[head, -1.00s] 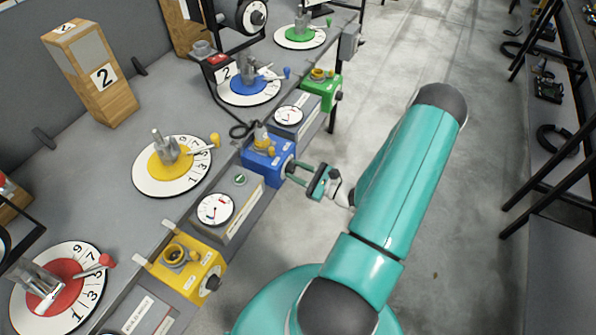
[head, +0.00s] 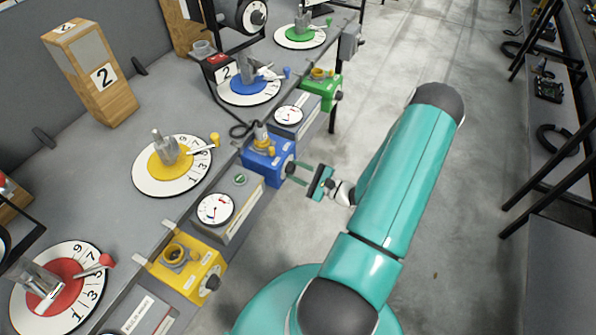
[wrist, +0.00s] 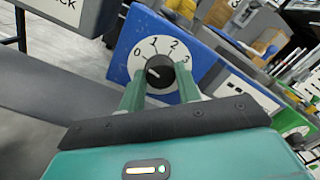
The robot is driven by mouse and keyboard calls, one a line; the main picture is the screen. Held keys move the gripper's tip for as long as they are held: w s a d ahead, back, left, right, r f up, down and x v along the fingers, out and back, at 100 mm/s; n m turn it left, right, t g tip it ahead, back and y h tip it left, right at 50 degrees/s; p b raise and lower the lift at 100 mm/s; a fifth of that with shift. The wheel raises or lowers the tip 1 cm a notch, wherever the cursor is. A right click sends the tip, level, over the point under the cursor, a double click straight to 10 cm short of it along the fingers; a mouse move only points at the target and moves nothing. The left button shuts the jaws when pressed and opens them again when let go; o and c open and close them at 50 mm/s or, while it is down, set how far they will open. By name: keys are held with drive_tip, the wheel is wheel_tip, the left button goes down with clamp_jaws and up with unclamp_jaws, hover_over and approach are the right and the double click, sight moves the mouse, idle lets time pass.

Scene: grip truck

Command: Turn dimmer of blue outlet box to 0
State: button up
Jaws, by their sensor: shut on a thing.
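The blue outlet box (head: 258,172) sits at the bench's front edge in the head view and also fills the middle of the wrist view (wrist: 133,42). Its face has a white dial marked 0, 1, 2 and 3 (wrist: 164,48) around a black dimmer knob (wrist: 158,73). A light mark shows on the knob's left side, on the 0 side; I cannot read its exact setting. My gripper (wrist: 160,82), also in the head view (head: 291,172), is shut on the knob, one green finger on each side. The fingers hide the knob's flanks.
A yellow outlet box (head: 205,268) and a green outlet box (head: 325,92) stand along the same bench edge. Gauges (head: 216,209) lie between them. The floor (head: 445,240) beside my arm is clear. A dark rack (head: 560,150) stands at far right.

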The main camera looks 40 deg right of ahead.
drive_tip(key=o, duration=1)
drive_tip(key=shift+s, duration=0.1)
drive_tip(key=v, duration=1.3)
drive_tip(key=shift+s+d+r, duration=0.1)
drive_tip(key=shift+s, duration=0.25)
